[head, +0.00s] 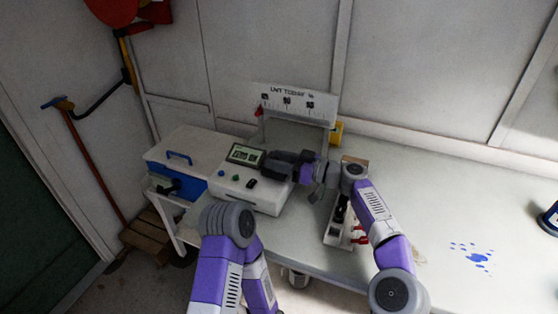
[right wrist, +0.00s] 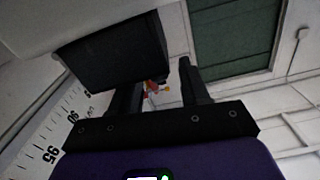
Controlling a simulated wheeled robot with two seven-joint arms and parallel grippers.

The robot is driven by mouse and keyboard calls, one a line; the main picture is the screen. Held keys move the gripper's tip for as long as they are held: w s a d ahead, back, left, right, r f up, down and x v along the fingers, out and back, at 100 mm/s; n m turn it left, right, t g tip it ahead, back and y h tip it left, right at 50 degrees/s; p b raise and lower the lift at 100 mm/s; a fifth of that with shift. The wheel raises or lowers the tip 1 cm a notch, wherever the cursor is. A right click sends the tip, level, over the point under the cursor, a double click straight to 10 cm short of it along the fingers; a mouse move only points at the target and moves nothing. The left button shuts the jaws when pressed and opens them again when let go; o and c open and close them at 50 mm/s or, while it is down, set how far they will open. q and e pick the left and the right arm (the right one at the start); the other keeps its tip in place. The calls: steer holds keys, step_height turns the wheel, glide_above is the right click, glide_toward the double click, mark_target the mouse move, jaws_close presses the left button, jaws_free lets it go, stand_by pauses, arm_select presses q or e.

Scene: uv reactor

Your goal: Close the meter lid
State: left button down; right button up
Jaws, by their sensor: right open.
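The white meter box (head: 238,190) stands on the table, with a small green-lit display (head: 246,155) and coloured buttons on top. A white panel printed with a number scale (head: 297,103) stands upright behind it; I cannot tell whether this is the meter lid. My right gripper (head: 277,162) reaches in from the right over the meter's right end, beside the display. In the right wrist view its two fingers (right wrist: 160,80) are apart. A dark block (right wrist: 112,52) is close to the left finger; contact is unclear. The scale shows at the left edge (right wrist: 50,130). My left gripper is out of view.
A blue and white box (head: 185,155) with a blue handle stands left of the meter. A narrow white tray (head: 334,235) with dark and red items is under my right arm.

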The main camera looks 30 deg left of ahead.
step_height(320, 180, up, 10)
steer(key=p, duration=0.6)
steer(key=shift+p, duration=0.35)
